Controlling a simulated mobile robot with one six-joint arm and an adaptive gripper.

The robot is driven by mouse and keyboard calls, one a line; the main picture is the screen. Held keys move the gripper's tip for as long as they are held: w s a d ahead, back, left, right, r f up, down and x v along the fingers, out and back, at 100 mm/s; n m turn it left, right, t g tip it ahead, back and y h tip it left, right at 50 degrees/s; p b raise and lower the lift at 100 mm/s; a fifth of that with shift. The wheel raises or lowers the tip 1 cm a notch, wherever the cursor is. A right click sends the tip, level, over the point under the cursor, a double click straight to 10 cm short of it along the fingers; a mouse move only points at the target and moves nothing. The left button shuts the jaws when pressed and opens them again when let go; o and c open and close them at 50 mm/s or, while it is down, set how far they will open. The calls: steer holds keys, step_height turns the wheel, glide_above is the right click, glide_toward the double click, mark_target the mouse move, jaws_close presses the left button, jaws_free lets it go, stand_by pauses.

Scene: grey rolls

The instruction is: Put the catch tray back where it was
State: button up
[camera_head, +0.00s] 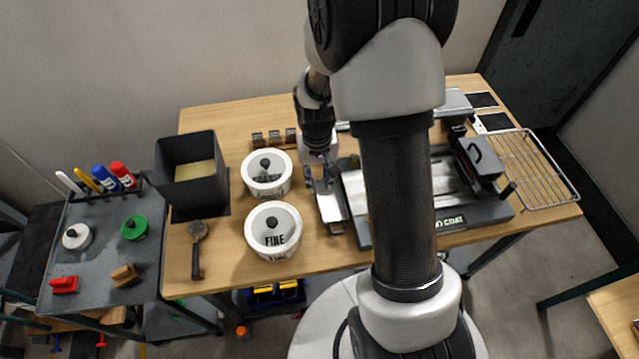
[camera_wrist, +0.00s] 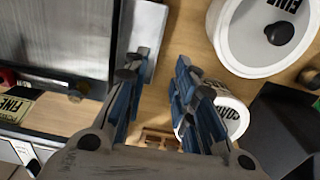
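The catch tray (camera_head: 333,208) looks like a narrow, light metal tray. It lies on the wooden table along the left side of the dark coating machine (camera_head: 450,212). In the wrist view the pale tray (camera_wrist: 148,35) shows next to the machine's metal plate (camera_wrist: 60,35). My gripper (camera_head: 322,186) is low over the tray's far part. In the wrist view my gripper's blue-padded fingers (camera_wrist: 158,75) stand apart, with wood between them. The left finger overlaps the tray's edge; I cannot tell whether it touches. My arm hides part of the machine.
A black open box (camera_head: 205,150) stands farther left. A wire rack (camera_head: 535,165) is at the right.

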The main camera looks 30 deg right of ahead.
step_height(320, 180, up, 9)
steer(key=s+a+t, duration=0.1)
steer(key=a, duration=0.1)
steer(key=s+a+r+n+t, duration=0.1)
steer(key=s+a+r, duration=0.2)
steer(key=s+r, duration=0.5)
steer(key=s+a+r+n+t, duration=0.2)
steer(key=s+a+r, duration=0.1)
steer(key=s+r, duration=0.5)
steer(key=s, duration=0.2)
steer(key=shift+s+a+r+t, duration=0.15)
steer(key=shift+s+a+t, duration=0.15)
steer(key=shift+a, duration=0.05)
